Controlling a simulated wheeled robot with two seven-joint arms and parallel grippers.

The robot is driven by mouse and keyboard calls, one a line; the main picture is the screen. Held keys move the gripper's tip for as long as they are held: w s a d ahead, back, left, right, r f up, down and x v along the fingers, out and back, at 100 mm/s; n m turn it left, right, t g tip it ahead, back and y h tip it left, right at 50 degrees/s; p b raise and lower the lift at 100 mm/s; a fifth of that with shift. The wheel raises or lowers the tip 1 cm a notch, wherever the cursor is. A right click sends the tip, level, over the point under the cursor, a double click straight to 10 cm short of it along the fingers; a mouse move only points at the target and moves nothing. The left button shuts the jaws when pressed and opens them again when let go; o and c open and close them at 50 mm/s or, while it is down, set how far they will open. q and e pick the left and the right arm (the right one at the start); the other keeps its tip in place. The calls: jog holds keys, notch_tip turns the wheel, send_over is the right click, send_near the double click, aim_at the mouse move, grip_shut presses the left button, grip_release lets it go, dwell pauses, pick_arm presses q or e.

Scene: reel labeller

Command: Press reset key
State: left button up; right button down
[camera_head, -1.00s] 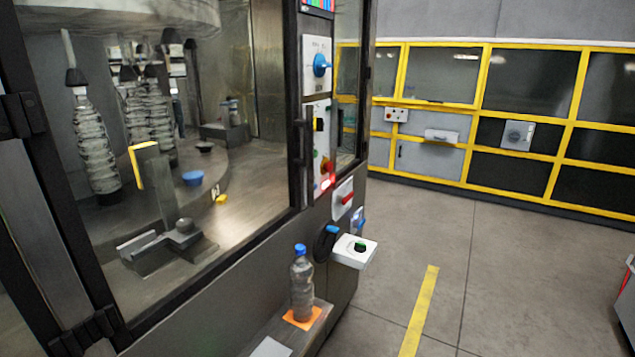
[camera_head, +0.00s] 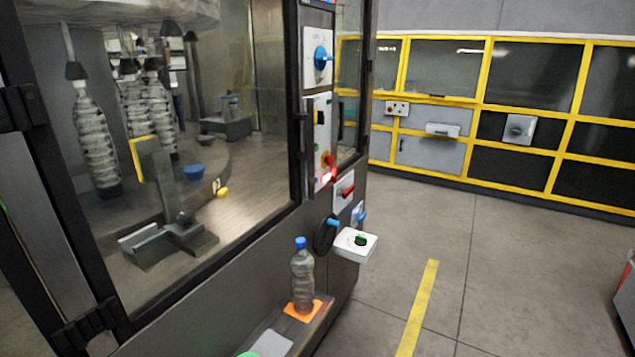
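A control panel (camera_head: 319,125) is on the machine's door post. Which key is the reset key I cannot tell, as labels are too small to read. A white panel with a blue rotary switch (camera_head: 320,57) is above it. A white box with a red handle (camera_head: 345,190) is below right. A white box with a green and black button (camera_head: 361,240) sticks out lower down. Neither gripper is in view.
A bottle with a blue cap (camera_head: 302,278) stands on an orange square on a narrow ledge (camera_head: 322,318) at the machine's front. A glass door (camera_head: 240,180) covers the machine's inside. The floor (camera_head: 400,255) to the right is clear, with a yellow line.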

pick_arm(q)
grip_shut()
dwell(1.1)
